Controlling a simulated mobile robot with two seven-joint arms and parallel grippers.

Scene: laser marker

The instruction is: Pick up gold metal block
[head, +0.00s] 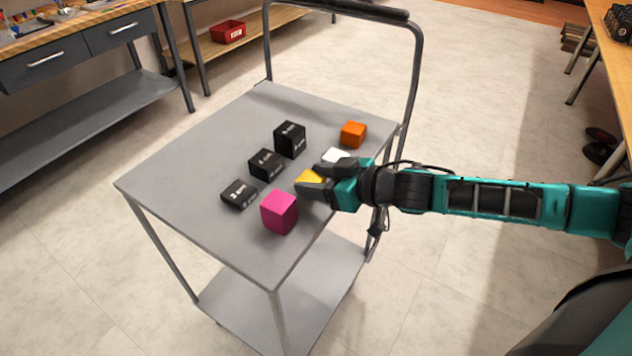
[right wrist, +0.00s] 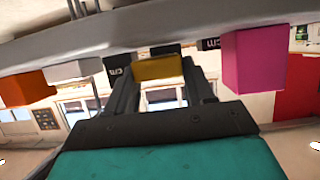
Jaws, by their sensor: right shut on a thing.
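The gold metal block (head: 309,177) is on the right half of the grey cart top in the head view, partly hidden by my right gripper (head: 318,179). My right gripper reaches in from the right and is shut on the gold block. In the right wrist view the gold block (right wrist: 158,68) sits between the two dark fingers (right wrist: 158,85). Whether the block touches the cart top or is slightly raised, I cannot tell. My left gripper is not in view.
On the cart (head: 180,175), a pink block (head: 279,212) stands close in front of my gripper. A white block (head: 334,155) and an orange block (head: 353,134) lie behind it. Black boxes (head: 266,164) stand to its left. The cart's left side is clear.

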